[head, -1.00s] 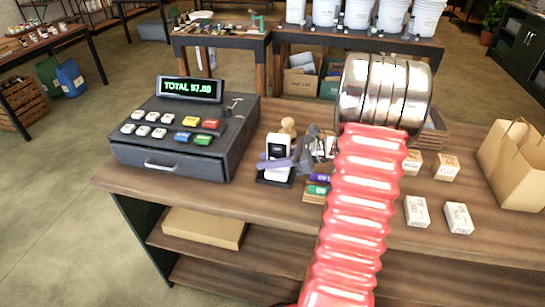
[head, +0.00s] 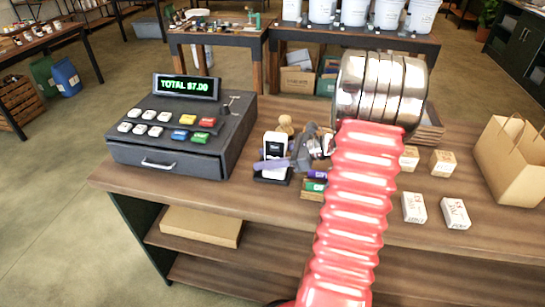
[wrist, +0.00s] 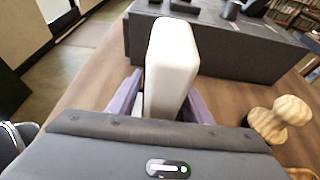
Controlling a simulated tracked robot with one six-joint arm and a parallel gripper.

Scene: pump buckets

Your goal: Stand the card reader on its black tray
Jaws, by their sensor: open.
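The card reader (head: 275,146) is white with a dark screen and stands upright at its black tray (head: 272,180), beside the cash register. Its foot appears to be on the tray, but the contact is not clear. My gripper (head: 272,164) is at the reader, and one purple finger crosses the reader's lower part in the head view. In the wrist view the reader (wrist: 172,62) rises between the two purple fingers of my gripper (wrist: 160,100), which are open around it. The reader's lower end and the tray are hidden there by the gripper body.
The cash register (head: 180,130) is close on the left. A wooden stamp (head: 285,125) stands behind the reader. Small purple and green boxes (head: 315,186) lie to the right. Several small cartons (head: 414,208) and a paper bag (head: 512,160) stand farther right. The front counter strip is clear.

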